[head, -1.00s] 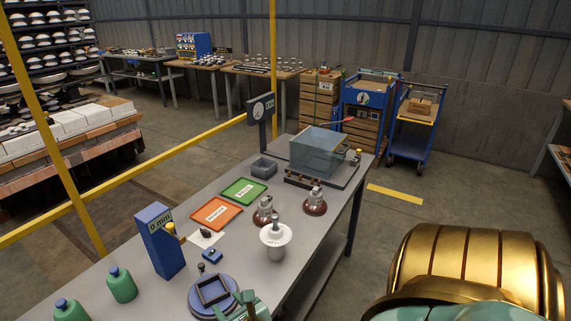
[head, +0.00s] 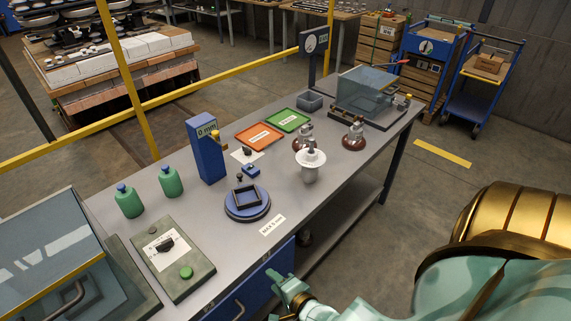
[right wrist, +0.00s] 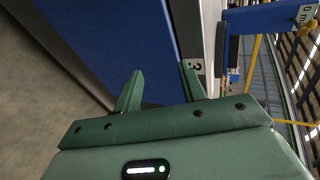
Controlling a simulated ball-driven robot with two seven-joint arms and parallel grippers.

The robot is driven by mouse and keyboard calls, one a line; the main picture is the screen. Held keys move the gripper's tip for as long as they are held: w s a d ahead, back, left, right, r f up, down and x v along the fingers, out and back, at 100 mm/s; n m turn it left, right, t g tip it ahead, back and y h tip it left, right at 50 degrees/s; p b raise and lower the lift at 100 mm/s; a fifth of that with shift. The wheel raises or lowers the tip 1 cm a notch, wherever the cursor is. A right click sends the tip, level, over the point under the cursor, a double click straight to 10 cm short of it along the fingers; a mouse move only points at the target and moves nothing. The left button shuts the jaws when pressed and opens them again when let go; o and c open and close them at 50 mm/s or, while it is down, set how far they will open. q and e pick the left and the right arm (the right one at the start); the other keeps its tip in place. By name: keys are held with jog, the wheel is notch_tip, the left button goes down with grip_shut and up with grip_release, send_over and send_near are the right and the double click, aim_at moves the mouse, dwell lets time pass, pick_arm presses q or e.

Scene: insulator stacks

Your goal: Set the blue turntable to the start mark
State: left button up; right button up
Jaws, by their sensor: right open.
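The blue turntable (head: 240,213) is a round disc on the grey bench, with a dark square frame (head: 250,196) and a small dark knob on top. I cannot make out a start mark on it. My right gripper (head: 279,285) is green, open and empty. It is at the bench's front side, below and to the right of the turntable and apart from it. In the right wrist view its two fingers (right wrist: 160,78) are spread in front of a blue panel. My left gripper is not in view.
A white label (head: 271,225) lies by the bench's front edge, above a blue drawer (head: 250,290). A blue post (head: 206,150), green bottles (head: 170,182), a switch plate (head: 192,278) and a white insulator (head: 310,165) surround the turntable. A glass-lidded box stands at the left.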

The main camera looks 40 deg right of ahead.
jog(key=s+a+f+n+g+y+b, duration=0.1)
jog(key=s+f+n+g, duration=0.1)
jog(key=s+f+n, duration=0.3)
notch_tip(320, 180, down, 4)
jog(key=shift+a+f+n+b, duration=0.1)
jog(key=shift+a+n+b, duration=0.2)
jog(key=shift+n, duration=0.5)
jog(key=shift+s+d, duration=0.1)
jog(key=shift+c, duration=0.3)
